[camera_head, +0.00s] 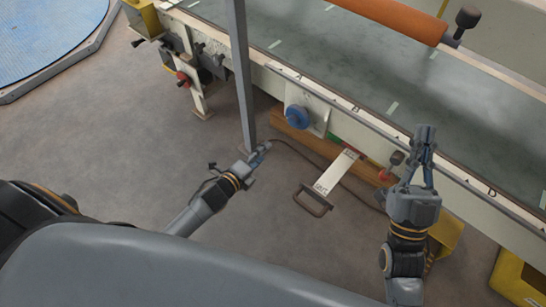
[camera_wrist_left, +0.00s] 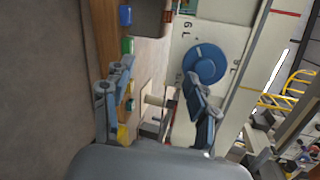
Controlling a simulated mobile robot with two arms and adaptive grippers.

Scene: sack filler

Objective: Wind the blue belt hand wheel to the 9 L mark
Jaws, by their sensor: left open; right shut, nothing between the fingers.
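The blue hand wheel (camera_head: 297,115) sits on a pale plate on the side of the belt frame. In the left wrist view the wheel (camera_wrist_left: 205,62) is just beyond my right-hand finger, which overlaps its lower edge. Small rotated lettering (camera_wrist_left: 187,30) shows on the plate beside it; I cannot read it surely. My left gripper (camera_head: 264,150) is open and empty, below and left of the wheel in the head view; its fingers also show in the left wrist view (camera_wrist_left: 160,80). My right gripper (camera_head: 424,132) is shut and empty near the belt frame's edge.
The belt frame (camera_head: 345,112) runs diagonally, with letter marks along its edge. A grey post (camera_head: 240,70) stands close to my left gripper. A lever with a handle (camera_head: 313,203), a red knob (camera_head: 385,175) and a yellow box (camera_head: 515,280) are lower right.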

